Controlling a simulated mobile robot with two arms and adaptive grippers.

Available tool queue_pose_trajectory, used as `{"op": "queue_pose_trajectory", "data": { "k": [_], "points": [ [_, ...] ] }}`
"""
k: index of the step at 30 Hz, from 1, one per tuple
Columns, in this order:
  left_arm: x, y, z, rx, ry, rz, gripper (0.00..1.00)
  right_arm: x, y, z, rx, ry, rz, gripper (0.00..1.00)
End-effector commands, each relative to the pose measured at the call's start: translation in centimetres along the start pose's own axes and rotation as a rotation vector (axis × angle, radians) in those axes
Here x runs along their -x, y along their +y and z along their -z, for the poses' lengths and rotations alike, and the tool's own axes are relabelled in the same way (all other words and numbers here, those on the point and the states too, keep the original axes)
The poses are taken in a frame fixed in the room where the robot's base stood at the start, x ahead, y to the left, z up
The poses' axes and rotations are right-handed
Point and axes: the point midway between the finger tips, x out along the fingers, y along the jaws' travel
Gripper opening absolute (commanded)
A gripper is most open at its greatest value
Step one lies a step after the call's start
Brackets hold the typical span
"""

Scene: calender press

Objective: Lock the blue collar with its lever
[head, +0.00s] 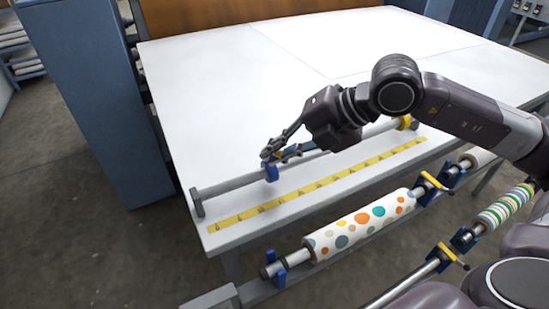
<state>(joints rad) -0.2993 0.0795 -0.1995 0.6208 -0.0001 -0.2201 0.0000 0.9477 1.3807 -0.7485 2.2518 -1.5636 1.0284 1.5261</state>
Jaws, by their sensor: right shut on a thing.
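The blue collar (271,173) sits around the grey bar (230,186) that runs along the front of the white table. My right gripper (272,153) reaches in from the right, with its fingertips just above the collar. It is shut on the collar's lever, which is mostly hidden between the fingers. A small yellow spot shows there. I cannot tell the lever's angle. My left gripper is not in view.
A yellow collar (404,121) sits near the bar's right end. A yellow measuring strip (318,186) lies in front of the bar. Below the table edge hang a dotted roll (360,224) and a striped roll (505,207). The table (215,90) behind the bar is clear.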

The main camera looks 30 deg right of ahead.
Motion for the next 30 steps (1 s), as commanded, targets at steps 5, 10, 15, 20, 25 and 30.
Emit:
{"op": "queue_pose_trajectory", "data": {
  "k": [5, 10, 15, 20, 25, 30],
  "points": [
    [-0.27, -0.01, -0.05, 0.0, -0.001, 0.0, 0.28, 0.12, 0.16, -0.04, 0.005, -0.006, -0.01, 0.0],
    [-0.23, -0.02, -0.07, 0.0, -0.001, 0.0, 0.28, 0.14, 0.2, -0.04, 0.005, -0.006, -0.01, 0.0],
    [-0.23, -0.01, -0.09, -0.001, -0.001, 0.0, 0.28, 0.13, 0.19, -0.04, 0.004, -0.006, -0.01, 0.13],
    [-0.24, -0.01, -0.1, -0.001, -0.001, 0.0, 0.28, 0.08, 0.11, -0.02, 0.004, -0.005, -0.008, 0.25],
    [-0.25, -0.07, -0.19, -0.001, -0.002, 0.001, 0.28, 0.04, 0.04, 0.0, 0.003, -0.004, -0.006, 0.25],
    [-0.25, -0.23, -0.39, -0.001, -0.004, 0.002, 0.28, 0.77, 0.01, -0.09, 0.002, -0.007, -0.006, 0.25]
  ]
}}
